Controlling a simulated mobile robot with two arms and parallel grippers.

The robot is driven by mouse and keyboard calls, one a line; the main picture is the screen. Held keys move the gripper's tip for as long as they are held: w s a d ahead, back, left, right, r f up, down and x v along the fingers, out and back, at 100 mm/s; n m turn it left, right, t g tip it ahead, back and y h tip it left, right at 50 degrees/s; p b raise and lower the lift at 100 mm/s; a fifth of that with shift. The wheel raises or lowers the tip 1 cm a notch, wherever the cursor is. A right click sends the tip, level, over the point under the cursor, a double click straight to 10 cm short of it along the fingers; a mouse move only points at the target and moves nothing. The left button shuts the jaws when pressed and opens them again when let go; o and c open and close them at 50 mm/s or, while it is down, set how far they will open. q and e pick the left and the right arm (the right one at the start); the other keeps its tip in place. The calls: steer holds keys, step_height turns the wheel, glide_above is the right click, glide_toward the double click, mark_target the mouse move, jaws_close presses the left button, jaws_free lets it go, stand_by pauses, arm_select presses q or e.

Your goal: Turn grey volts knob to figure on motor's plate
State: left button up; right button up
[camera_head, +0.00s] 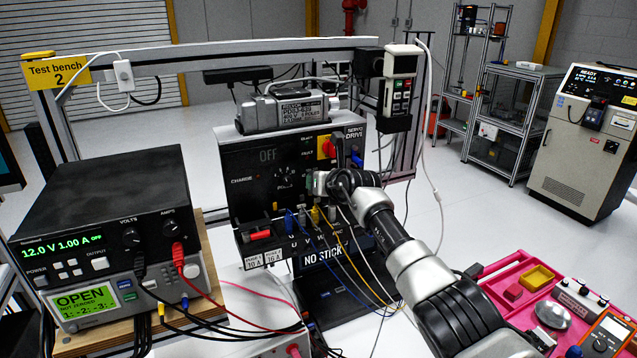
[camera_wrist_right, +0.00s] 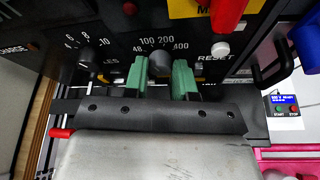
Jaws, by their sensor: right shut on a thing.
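The grey knob (camera_wrist_right: 160,62) is on the black servo drive panel (camera_head: 250,165), under a printed scale whose readable figures include 100, 200 and 400. My right gripper (camera_wrist_right: 159,80) has its two green fingertips on either side of the knob and is shut on it. In the head view my right gripper (camera_head: 322,184) reaches the panel front and hides the knob. The knob's pointer mark cannot be made out. The motor (camera_head: 285,108) lies on top of the drive, with a light plate (camera_head: 301,111) whose small print ends in "POLES"; its volts figure is not certain. My left gripper is not in view.
A black knob (camera_wrist_right: 88,58) sits left of the grey one, and a white RESET button (camera_wrist_right: 220,50) right of it. A red handle (camera_wrist_right: 228,12) overhangs above. Cables (camera_head: 325,225) hang below the panel. A power supply (camera_head: 100,220) stands left, a pink tray (camera_head: 490,272) right.

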steer(key=shift+d+f+m+y+b, duration=0.2)
steer(key=shift+m+y+b, duration=0.4)
steer(key=shift+m+b, duration=0.45)
steer(key=shift+w+m+g+y+b, duration=0.1)
steer(key=shift+m+g+y+b, duration=0.2)
steer(key=shift+m+y+b, duration=0.85)
steer(key=shift+m, duration=0.3)
steer(key=o, duration=0.9)
steer(key=shift+o, duration=0.2)
steer(key=shift+r, duration=0.1)
